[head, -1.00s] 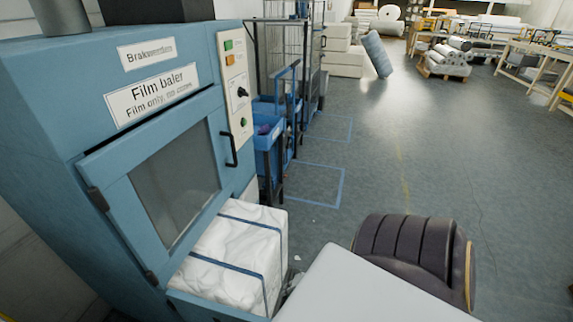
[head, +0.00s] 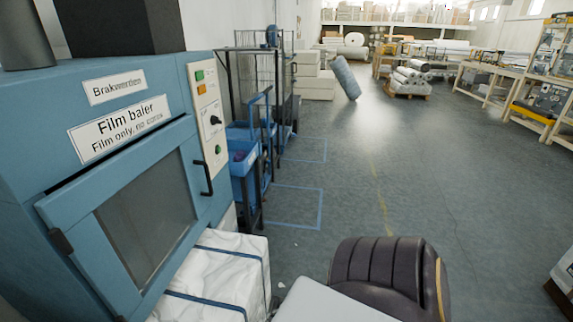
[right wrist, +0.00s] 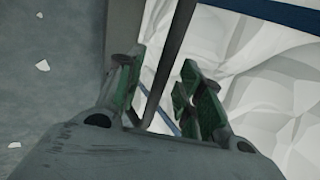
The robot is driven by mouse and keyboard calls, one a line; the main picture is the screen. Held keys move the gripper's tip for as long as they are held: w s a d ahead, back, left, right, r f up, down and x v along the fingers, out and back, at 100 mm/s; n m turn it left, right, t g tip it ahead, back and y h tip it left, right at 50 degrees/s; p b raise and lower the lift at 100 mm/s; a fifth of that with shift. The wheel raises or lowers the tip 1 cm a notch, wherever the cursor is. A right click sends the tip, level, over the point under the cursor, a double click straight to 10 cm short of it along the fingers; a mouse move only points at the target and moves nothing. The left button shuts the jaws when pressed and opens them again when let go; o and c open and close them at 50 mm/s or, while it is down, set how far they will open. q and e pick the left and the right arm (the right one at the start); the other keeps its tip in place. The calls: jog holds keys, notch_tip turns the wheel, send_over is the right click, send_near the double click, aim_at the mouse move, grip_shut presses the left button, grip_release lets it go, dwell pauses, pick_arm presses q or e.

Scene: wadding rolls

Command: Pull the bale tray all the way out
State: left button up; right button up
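The film baler (head: 60,160) stands at the left of the head view with its windowed door shut. A white wrapped bale (head: 235,262) with blue straps sticks out below the door; it also fills the right of the right wrist view (right wrist: 240,50). The bale tray's front is below the head view's edge. In the right wrist view a dark bar (right wrist: 172,50) runs between the fingers of my right gripper (right wrist: 160,88). The fingers are apart, with a gap showing between the bar and the right finger. I cannot tell what the bar joins. My left gripper is out of view.
Blue bins (head: 243,160) and a wire cage rack (head: 245,85) stand beyond the baler. White scraps (right wrist: 42,66) lie on the floor near my right gripper. A pallet of rolls (head: 408,88) is far off.

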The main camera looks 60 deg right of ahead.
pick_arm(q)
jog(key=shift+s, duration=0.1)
pick_arm(e)
jog(key=v, duration=1.1)
jog(key=shift+s+r, duration=0.25)
jog(key=shift+d, duration=0.1)
dwell(0.4)
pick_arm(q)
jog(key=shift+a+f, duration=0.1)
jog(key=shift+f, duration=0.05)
pick_arm(e)
jog(key=shift+r, duration=0.1)
dwell(0.7)
